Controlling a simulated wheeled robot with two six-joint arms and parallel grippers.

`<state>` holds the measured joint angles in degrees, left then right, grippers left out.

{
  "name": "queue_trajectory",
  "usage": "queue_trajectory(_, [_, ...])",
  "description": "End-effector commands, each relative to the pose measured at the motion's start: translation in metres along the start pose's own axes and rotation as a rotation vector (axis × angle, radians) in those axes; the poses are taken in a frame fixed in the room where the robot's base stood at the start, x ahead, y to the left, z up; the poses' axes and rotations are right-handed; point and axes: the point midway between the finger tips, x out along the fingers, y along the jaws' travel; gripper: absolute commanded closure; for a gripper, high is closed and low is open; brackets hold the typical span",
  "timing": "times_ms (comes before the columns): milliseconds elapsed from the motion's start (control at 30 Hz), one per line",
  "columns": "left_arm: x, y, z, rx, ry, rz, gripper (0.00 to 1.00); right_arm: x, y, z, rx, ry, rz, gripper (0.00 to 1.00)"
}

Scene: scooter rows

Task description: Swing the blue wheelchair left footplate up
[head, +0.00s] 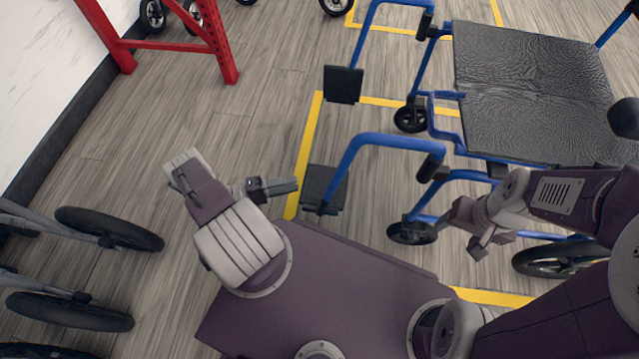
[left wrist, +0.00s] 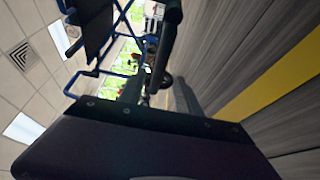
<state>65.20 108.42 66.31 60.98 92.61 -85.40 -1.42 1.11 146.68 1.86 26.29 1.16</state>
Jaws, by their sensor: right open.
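The blue wheelchair (head: 400,140) faces left in the head view, with a black seat (head: 530,90). Its left footplate (head: 325,186) is the nearer dark plate, below the nearer blue front tube, and looks lowered and roughly flat. The other footplate (head: 343,84) is farther back and also looks lowered. My left gripper (head: 285,186) is just left of the left footplate, its tips close to the plate's edge; I cannot tell whether they touch. Its finger gap is not clear. My right gripper (head: 477,242) is open and empty, beside the wheelchair's near side.
Yellow floor lines (head: 305,150) run around the wheelchair. A red metal frame (head: 180,45) stands at the upper left beside a white wall. Dark wheels (head: 110,229) of other equipment are at the lower left. The wood floor left of my left gripper is clear.

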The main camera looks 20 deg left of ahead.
Motion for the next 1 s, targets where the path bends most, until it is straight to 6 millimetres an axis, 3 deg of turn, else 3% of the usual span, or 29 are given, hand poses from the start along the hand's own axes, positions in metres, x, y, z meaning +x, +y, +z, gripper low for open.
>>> queue_trajectory(167, [0.005,0.001,0.000,-0.001,0.000,0.001,0.60,0.000,0.000,0.000,0.000,0.001,0.000,0.35])
queue_trajectory(600, [0.084,-0.002,0.000,-0.001,-0.003,0.000,0.60,0.030,0.001,0.003,0.000,0.000,0.000,0.35])
queue_trajectory(933, [0.091,0.002,0.000,0.000,0.000,-0.001,0.60,0.030,0.001,0.003,0.000,0.000,0.000,0.35])
queue_trajectory(1000, [0.091,0.002,0.000,0.000,0.000,-0.001,0.77,0.030,0.001,0.003,0.000,0.000,0.000,0.35])
